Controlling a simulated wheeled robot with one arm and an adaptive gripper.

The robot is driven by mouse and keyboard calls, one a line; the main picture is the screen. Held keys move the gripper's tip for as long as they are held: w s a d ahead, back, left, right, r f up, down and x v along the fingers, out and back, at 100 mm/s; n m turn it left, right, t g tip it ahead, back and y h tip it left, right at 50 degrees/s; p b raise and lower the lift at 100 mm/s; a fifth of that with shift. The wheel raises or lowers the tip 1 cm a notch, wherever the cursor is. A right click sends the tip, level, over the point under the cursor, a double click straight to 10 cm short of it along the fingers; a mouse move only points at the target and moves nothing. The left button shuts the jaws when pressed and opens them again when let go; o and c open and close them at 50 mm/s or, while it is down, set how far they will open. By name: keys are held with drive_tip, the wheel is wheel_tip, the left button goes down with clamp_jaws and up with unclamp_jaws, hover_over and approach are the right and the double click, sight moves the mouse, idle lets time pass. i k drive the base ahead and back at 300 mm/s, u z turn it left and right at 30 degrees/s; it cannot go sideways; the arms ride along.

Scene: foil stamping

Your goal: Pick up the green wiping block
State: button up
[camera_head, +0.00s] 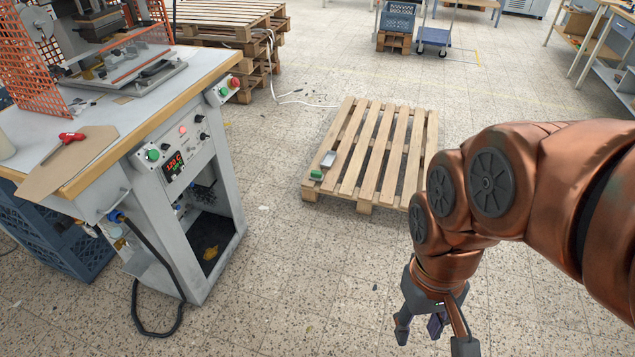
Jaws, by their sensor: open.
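A small green block (317,174) lies on the near left corner of a low wooden pallet (366,193) on the floor. It touches or sits very close to a small grey-white piece (328,159) just behind it; I cannot tell if they are joined. My gripper (432,330) hangs at the lower right, pointing down, with its fingers apart and nothing between them. It is nearer to me than the pallet and well to the right of the green block.
A stamping machine bench (110,130) with a control panel stands at the left, a red-handled tool (68,139) on top and a black cable on the floor. Stacked pallets (225,30) stand behind. A blue trolley (434,38) is far back. Floor between bench and pallet is mostly clear.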

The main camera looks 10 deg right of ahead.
sight(316, 176)
drive_tip(key=z, duration=0.55)
drive_tip(key=i, duration=2.45)
drive_tip(key=u, duration=1.35)
drive_tip(key=i, duration=0.85)
drive_tip(key=u, duration=0.8)
